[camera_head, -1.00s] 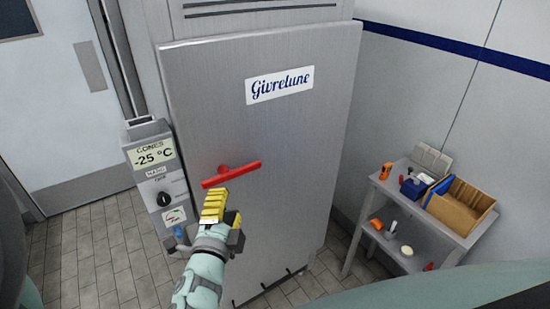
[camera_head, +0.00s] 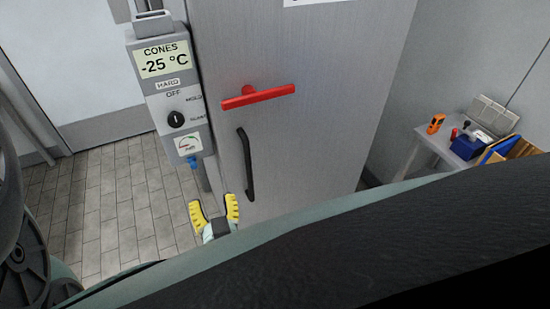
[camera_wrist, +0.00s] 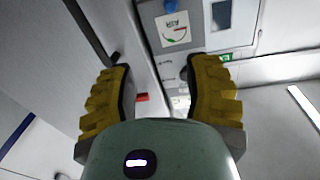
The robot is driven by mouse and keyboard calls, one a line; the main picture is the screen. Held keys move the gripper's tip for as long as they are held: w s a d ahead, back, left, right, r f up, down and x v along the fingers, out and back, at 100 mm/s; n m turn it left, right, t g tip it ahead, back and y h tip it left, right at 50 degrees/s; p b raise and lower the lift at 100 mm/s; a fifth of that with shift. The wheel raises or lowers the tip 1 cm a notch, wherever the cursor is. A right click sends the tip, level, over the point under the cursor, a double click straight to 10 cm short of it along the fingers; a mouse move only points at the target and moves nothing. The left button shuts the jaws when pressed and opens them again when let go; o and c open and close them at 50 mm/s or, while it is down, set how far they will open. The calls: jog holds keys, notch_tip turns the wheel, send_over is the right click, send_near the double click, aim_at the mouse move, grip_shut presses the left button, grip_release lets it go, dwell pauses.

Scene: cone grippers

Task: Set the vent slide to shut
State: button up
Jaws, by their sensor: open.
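A small blue tab (camera_head: 192,162) sticks out at the lower edge of the grey control box (camera_head: 160,90), just under a white label (camera_head: 188,144) with a green and red arc. It looks like the vent slide, but I cannot tell its setting. In the wrist view the blue tab (camera_wrist: 172,5) is at the top edge, beside the label (camera_wrist: 172,30), which seems to read AIR. My gripper (camera_head: 214,202) has its yellow ribbed fingers apart and empty, below the blue tab and apart from it. The fingers also frame the wrist view (camera_wrist: 160,80).
The steel cabinet door (camera_head: 310,130) has a red T-handle (camera_head: 258,96) and a black bar handle (camera_head: 246,165) close to my gripper. The box has a black dial (camera_head: 176,119). A shelf (camera_head: 425,140) with tools stands at right. Tiled floor is clear at left.

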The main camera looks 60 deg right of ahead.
aim_at(194, 167)
jog(key=w+d+b, duration=0.2)
jog(key=w, duration=0.2)
jog(key=w+d+f+n+y+b, duration=0.1)
jog(key=w+d+b, duration=0.1)
jog(key=w, duration=0.2)
jog(key=w+d+f+n+b, duration=0.1)
jog(key=w+d, duration=0.1)
jog(key=w, duration=0.3)
jog(key=shift+d+f+t+b, duration=0.2)
jog(key=shift+t+b, duration=0.1)
jog(key=shift+b, duration=0.1)
jog(key=shift+w+d+r, duration=0.1)
jog(key=shift+w+d, duration=0.15)
jog(key=shift+w, duration=0.3)
jog(key=shift+o, duration=0.3)
grip_shut()
